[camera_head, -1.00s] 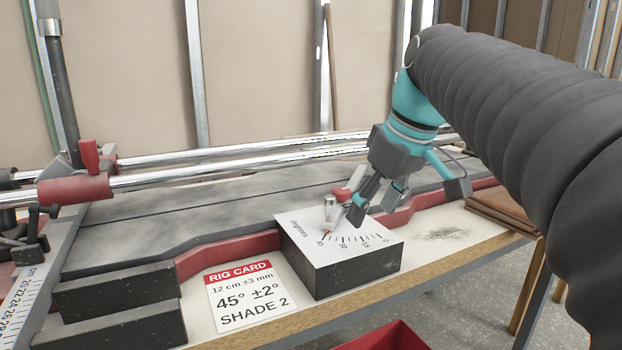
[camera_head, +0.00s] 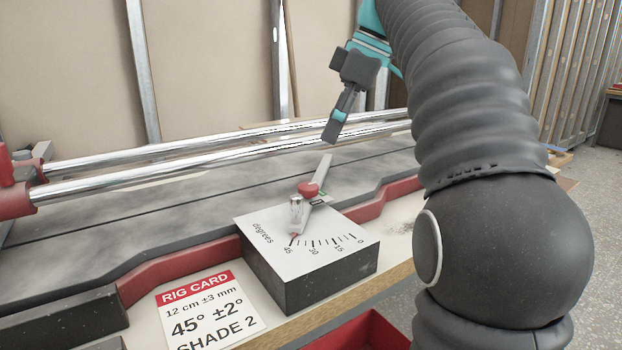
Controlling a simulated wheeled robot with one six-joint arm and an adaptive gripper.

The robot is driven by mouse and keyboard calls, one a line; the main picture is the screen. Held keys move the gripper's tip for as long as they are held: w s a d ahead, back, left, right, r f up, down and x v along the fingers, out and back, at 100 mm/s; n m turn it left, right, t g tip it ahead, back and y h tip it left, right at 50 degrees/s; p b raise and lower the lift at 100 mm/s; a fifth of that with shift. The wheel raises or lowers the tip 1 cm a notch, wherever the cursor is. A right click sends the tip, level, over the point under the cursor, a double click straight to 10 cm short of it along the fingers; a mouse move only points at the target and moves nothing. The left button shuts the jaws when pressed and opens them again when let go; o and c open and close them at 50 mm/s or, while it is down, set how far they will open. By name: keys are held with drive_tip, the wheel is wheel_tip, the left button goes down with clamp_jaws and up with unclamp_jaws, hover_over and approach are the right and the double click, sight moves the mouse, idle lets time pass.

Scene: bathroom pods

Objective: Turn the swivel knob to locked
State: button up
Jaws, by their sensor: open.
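A red knob (camera_head: 309,189) sits on a pale grey lever (camera_head: 320,170) at the back of the white-topped degree box (camera_head: 345,235). A small green mark shows beside the knob; no lettering on it can be read. A metal pin (camera_head: 296,212) stands in front of the knob, and a red pointer tip lies close to the 45 mark. My gripper (camera_head: 333,130) is open and empty. It hangs above and behind the lever and appears clear of it. Its fingers overlap in this view, so their gap is hidden.
A rig card (camera_head: 208,310) reading 45° ±2° lies left of the box. Two chrome rails (camera_head: 200,165) run behind, over a grey bed with a red edge (camera_head: 190,262). A red bin (camera_head: 365,330) is below the bench. My arm fills the right side.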

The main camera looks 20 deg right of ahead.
sight(308, 184)
drive_tip(key=b+x, duration=0.2)
drive_tip(key=x, duration=0.9)
drive_tip(key=shift+a, duration=0.1)
drive_tip(key=shift+c, duration=0.2)
drive_tip(key=c, duration=1.1)
